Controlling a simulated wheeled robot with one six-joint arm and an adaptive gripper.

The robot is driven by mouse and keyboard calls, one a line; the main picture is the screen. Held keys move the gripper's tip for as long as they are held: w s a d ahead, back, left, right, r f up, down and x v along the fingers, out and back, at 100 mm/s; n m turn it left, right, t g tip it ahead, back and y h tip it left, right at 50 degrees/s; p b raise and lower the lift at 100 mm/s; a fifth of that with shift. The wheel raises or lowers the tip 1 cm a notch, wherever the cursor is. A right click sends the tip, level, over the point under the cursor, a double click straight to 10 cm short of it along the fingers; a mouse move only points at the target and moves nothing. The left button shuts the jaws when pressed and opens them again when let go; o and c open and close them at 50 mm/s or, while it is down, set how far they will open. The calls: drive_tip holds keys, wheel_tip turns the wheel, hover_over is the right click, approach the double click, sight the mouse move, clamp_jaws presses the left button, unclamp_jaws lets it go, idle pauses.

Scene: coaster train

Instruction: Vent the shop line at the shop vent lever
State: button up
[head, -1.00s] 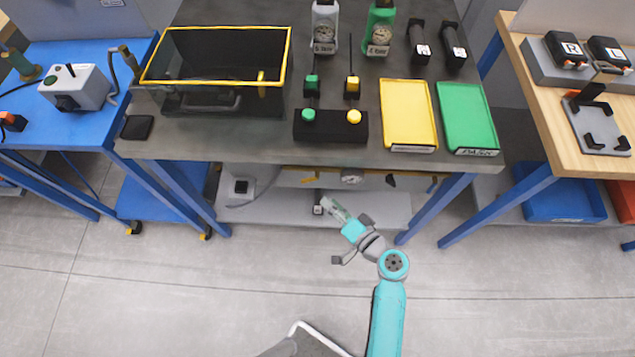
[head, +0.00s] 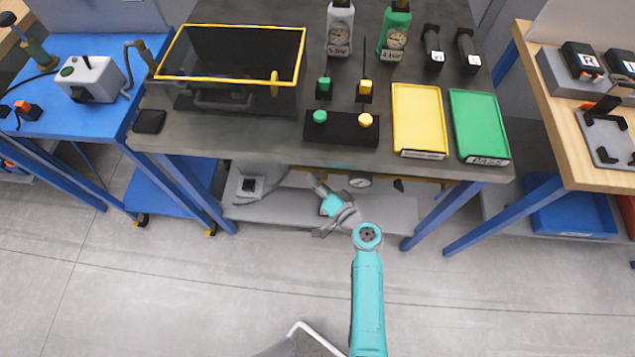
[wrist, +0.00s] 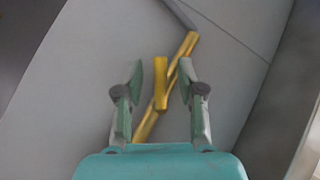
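In the wrist view, a short yellow lever (wrist: 161,88) stands between the two fingers of my gripper (wrist: 160,75). It lies in front of a slanting yellow pipe (wrist: 187,48). The fingers are apart, with a visible gap on both sides of the lever. I cannot tell how deep the lever sits between them. In the head view, my gripper (head: 316,183) is low under the front edge of the middle workbench (head: 240,155), and the lever is not clear there. No label on the lever can be read.
A round gauge (head: 360,180) sits under the bench beside my gripper. A grey lower shelf (head: 270,210) lies below it. The bench legs, such as the blue right leg (head: 440,215), stand on both sides. The floor in front (head: 200,290) is clear.

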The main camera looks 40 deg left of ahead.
clamp_jaws()
drive_tip(key=shift+a+r+m+y, duration=0.1)
drive_tip(key=shift+r+m+y, duration=0.2)
drive_tip(key=shift+m+y, duration=0.75)
unclamp_jaws()
